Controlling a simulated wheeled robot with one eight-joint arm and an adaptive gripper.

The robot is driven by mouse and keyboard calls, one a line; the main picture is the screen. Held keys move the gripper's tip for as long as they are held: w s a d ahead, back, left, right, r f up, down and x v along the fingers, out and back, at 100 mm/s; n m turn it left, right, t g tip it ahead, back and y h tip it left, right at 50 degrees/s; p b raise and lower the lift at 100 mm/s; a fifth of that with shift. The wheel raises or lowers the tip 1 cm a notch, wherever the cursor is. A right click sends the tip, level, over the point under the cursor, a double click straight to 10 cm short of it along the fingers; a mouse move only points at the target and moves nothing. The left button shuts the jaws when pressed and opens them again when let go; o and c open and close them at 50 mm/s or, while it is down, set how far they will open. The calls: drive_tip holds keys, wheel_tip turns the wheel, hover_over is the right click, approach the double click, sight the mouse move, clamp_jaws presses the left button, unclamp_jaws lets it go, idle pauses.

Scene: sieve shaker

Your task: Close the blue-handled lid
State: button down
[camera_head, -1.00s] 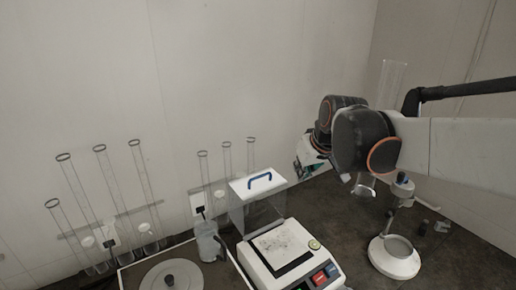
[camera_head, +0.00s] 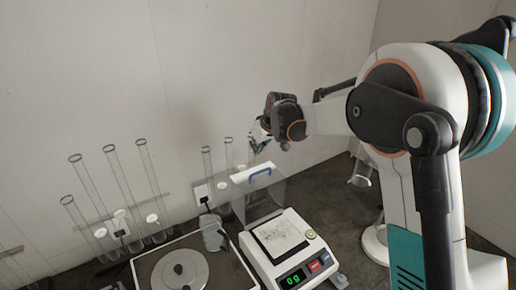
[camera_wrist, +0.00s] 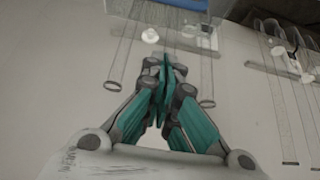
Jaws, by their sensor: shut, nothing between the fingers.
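The lid (camera_head: 265,194) is a clear box with a white top and a blue handle (camera_head: 260,172). In the head view it stands raised at the back of the white balance (camera_head: 293,262), leaving the dark-edged plate (camera_head: 280,237) uncovered. My gripper (camera_head: 254,146) is a little above and behind the handle in the picture, apparently apart from it. In the wrist view my gripper (camera_wrist: 165,68) is shut and empty, its teal fingers together. A clear box with a blue part shows at the top edge there; most of it is out of frame.
Tall glass tubes (camera_head: 120,180) stand along the wall at the left, and thinner ones (camera_head: 207,165) stand close behind the lid. A white stand (camera_head: 375,244) is at the right.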

hover_over(257, 177)
drive_tip(key=w+a, duration=0.2)
drive_tip(key=w, duration=0.1)
drive_tip(key=f, duration=0.6)
drive_tip(key=shift+w+a+f, duration=0.15)
drive_tip(key=shift+w, duration=0.05)
drive_tip(key=shift+s+d+f, duration=0.15)
drive_tip(key=shift+s+d, duration=0.3)
drive_tip(key=shift+s, duration=0.15)
drive_tip(key=shift+s+d+f, duration=0.1)
drive_tip(key=shift+s+d, duration=0.3)
drive_tip(key=shift+s, duration=0.2)
drive_tip(key=shift+s+d, duration=0.15)
drive_tip(key=shift+s, duration=0.15)
drive_tip(key=shift+f, duration=0.25)
drive_tip(key=shift+s, duration=0.1)
drive_tip(key=shift+s+d, duration=0.1)
drive_tip(key=shift+d, duration=0.05)
